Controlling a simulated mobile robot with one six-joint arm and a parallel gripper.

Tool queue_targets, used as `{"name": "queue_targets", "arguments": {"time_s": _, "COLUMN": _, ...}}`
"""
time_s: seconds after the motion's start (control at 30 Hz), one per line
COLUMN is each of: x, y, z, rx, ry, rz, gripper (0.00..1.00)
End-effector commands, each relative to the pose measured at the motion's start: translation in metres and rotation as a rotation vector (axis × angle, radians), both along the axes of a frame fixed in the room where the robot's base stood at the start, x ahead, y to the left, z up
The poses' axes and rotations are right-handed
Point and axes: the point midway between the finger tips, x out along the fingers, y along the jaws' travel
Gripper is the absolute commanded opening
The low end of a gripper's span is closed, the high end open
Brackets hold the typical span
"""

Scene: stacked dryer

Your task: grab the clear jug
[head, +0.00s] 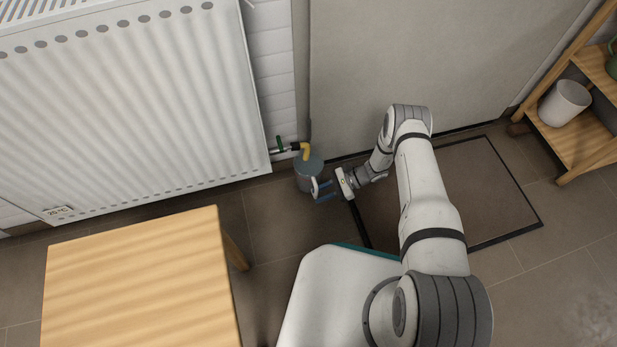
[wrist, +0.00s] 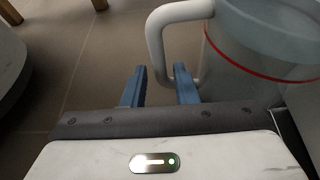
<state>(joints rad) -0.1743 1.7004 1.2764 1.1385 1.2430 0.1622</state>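The clear jug (head: 307,176) stands on the floor below the radiator's pipe valve. In the wrist view the jug (wrist: 265,75) is at the upper right, see-through grey with a red line around it and a white handle (wrist: 155,40) facing my gripper. My gripper (head: 325,189) reaches in from the right of the jug.
A white radiator (head: 130,100) hangs at the left, with a yellow pipe piece (head: 305,150) over the jug. A wooden table (head: 140,285) stands at the lower left. A dark-edged floor mat (head: 480,190) lies at right, near a wooden shelf (head: 585,140) with a white pot (head: 564,103).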

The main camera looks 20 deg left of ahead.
Motion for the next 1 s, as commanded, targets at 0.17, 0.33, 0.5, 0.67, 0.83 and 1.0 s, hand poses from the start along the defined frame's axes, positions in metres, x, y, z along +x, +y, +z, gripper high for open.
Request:
{"name": "queue_targets", "arguments": {"time_s": 0.17, "x": 0.0002, "y": -0.0002, "z": 0.0, "rx": 0.0, "ry": 0.0, "rz": 0.0, "gripper": 0.11}}
{"name": "queue_targets", "arguments": {"time_s": 0.33, "x": -0.0001, "y": -0.0005, "z": -0.0001, "rx": 0.0, "ry": 0.0, "rz": 0.0, "gripper": 0.0}}
{"name": "queue_targets", "arguments": {"time_s": 0.5, "x": -0.0004, "y": -0.0006, "z": -0.0002, "rx": -0.001, "ry": 0.001, "rz": 0.001, "gripper": 0.0}}
{"name": "queue_targets", "arguments": {"time_s": 0.67, "x": -0.0006, "y": -0.0008, "z": -0.0003, "rx": 0.0, "ry": 0.002, "rz": 0.0, "gripper": 0.0}}
{"name": "queue_targets", "arguments": {"time_s": 0.83, "x": -0.0009, "y": -0.0009, "z": -0.0004, "rx": -0.001, "ry": 0.003, "rz": 0.0, "gripper": 0.0}}
{"name": "queue_targets", "arguments": {"time_s": 1.0, "x": -0.0011, "y": -0.0008, "z": -0.0006, "rx": -0.001, "ry": 0.004, "rz": 0.0, "gripper": 0.0}}
